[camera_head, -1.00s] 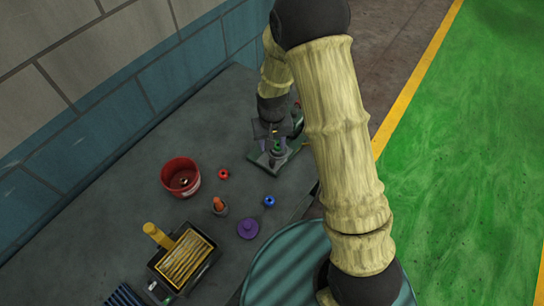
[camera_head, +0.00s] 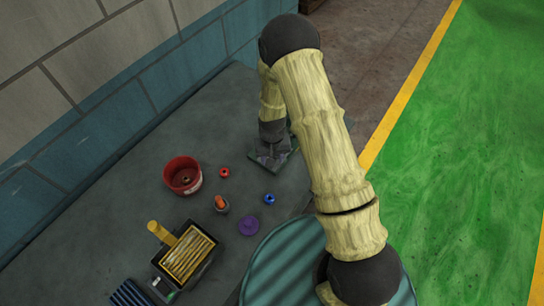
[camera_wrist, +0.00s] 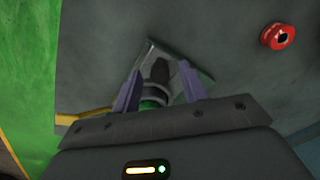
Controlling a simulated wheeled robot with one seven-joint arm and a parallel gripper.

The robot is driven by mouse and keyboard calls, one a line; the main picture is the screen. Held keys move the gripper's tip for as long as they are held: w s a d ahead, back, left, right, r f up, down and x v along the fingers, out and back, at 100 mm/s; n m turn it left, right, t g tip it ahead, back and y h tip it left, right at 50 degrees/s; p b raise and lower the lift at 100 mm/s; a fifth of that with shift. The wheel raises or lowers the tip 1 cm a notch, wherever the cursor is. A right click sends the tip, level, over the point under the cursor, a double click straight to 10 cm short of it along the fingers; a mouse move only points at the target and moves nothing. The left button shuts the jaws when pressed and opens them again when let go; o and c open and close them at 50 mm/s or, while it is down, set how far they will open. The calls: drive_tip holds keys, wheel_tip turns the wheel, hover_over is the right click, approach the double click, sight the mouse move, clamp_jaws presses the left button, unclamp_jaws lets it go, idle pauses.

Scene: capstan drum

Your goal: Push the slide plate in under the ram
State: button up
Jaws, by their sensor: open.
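A small press-like fixture stands towards the back of the grey bench, mostly hidden behind my arm. Its flat grey-green base plate (camera_head: 289,160) shows beside my gripper (camera_head: 268,157), and it shows again in the wrist view (camera_wrist: 202,68). In the wrist view my gripper (camera_wrist: 161,74) is open, its two purple fingers apart. Between them is a dark upright post (camera_wrist: 161,71), possibly the ram, with a green part (camera_wrist: 150,104) at the near end. I cannot tell whether the fingers touch it. I cannot pick out the slide plate from the base.
A red tub (camera_head: 182,176), red ring (camera_head: 224,173), blue ring (camera_head: 269,199), orange-topped piece (camera_head: 221,204) and purple disc (camera_head: 249,226) stand left and in front. A block wall (camera_head: 80,150) bounds the left.

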clamp_jaws()
drive_tip(key=w+d, duration=0.1)
drive_tip(key=w, duration=0.1)
drive_tip(key=w+d+b, duration=0.1)
drive_tip(key=w+d, duration=0.1)
drive_tip(key=shift+s+a, duration=0.1)
unclamp_jaws()
drive_tip(key=shift+r, duration=0.15)
wheel_tip(320, 180, up, 17)
drive_tip(key=b, duration=0.4)
idle(0.4)
drive_tip(key=shift+r, duration=0.1)
